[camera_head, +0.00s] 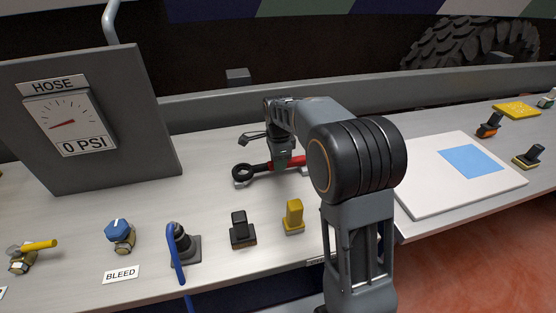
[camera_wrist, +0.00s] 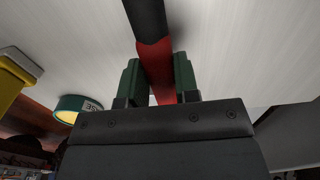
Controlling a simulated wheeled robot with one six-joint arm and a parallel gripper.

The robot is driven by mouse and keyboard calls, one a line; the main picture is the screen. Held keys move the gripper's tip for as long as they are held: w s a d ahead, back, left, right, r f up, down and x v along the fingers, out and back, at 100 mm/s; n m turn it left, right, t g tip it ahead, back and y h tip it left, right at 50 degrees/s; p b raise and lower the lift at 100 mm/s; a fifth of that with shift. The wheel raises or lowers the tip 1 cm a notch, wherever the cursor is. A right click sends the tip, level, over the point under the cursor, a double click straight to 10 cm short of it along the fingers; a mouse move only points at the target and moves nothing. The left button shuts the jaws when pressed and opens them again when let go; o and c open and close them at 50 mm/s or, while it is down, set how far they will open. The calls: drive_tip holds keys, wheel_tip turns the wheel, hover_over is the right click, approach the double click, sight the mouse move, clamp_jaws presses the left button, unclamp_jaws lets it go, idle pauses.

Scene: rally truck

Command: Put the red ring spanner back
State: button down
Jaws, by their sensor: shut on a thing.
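The red ring spanner (camera_head: 259,168) has a red handle and a dark ring end, which points left in the head view. My gripper (camera_head: 283,160) is shut on its red handle, and my arm hides the handle's right part. In the wrist view the spanner (camera_wrist: 155,58) runs between the two green fingers of my gripper (camera_wrist: 157,85), its black part toward the top. The spanner is at or just above the pale bench top (camera_head: 150,222); I cannot tell whether it touches. A light grey piece shows under the ring end.
A grey gauge panel (camera_head: 160,140) stands at left. A blue knob (camera_head: 119,232), a blue-handled lever (camera_head: 178,245), a black block (camera_head: 242,228) and a yellow block (camera_head: 293,216) line the front. A white board (camera_head: 420,201) with a blue square lies right.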

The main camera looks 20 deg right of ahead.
drive_tip(key=c, duration=0.8)
unclamp_jaws()
drive_tip(key=shift+c, duration=0.2)
drive_tip(key=shift+f, duration=0.1)
